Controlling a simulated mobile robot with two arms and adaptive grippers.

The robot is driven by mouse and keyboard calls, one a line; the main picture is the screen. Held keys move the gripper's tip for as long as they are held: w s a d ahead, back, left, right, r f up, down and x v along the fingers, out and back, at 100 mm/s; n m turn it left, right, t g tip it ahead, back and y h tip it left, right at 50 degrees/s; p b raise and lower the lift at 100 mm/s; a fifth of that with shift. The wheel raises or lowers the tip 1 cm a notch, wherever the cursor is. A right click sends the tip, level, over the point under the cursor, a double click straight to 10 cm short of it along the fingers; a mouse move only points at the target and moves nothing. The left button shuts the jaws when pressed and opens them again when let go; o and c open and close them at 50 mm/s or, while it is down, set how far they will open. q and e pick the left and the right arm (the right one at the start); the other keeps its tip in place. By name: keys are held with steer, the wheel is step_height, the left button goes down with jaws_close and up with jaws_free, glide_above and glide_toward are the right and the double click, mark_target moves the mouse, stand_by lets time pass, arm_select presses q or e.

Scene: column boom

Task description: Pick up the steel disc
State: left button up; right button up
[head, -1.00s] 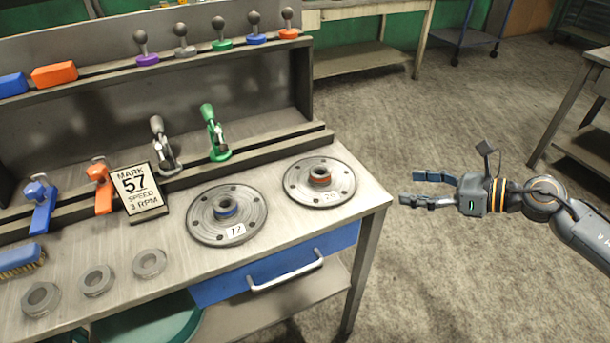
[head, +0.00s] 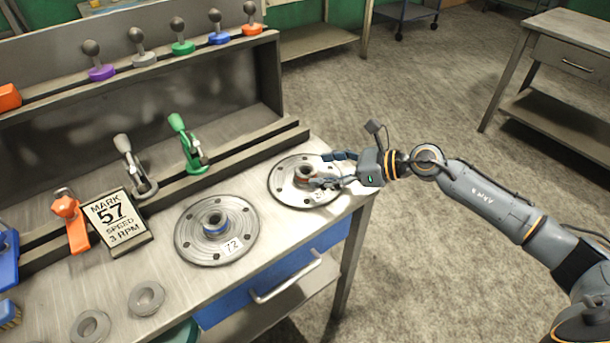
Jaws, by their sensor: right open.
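Two round steel discs with bolt holes and raised hubs lie on the workbench. The right disc (head: 283,185) has a red-orange ring on its hub; its label is partly hidden by my gripper. The left disc (head: 190,240) has a blue ring and a label reading 72. My right gripper (head: 317,170) is open, over the right part of the red-ringed disc. Its fingers point left, toward the hub, one on the far side and one on the near side. I cannot tell whether they touch it. My left gripper is out of view.
A sign (head: 115,220) reads "MARK 57 SPEED 3 RPM". Green (head: 190,147) and grey (head: 135,170) toggle clamps stand behind the discs. Loose grey rings (head: 146,298) lie at the front left. A blue drawer (head: 235,299) is below. Open floor lies right of the bench.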

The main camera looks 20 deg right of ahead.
mark_target(301, 170)
steer(key=shift+w+a, duration=0.15)
steer(key=shift+a, duration=0.2)
steer(key=p+x, duration=0.1)
steer(key=x, duration=0.2)
steer(key=shift+w+a+f, duration=0.15)
steer(key=shift+a+f, duration=0.05)
steer(key=shift+a, duration=0.1)
steer(key=shift+w+a+f+p, duration=0.2)
steer(key=shift+a+f+p, duration=0.05)
steer(key=shift+a+p, duration=0.05)
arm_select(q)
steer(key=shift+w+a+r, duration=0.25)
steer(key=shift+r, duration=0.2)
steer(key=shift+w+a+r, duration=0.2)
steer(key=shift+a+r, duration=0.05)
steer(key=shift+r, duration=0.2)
arm_select(e)
steer(key=shift+d, duration=0.1)
steer(key=shift+c, duration=0.2)
jaws_close()
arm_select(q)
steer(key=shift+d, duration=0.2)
arm_select(e)
steer(key=shift+w+r, duration=0.1)
steer(key=shift+r, duration=0.15)
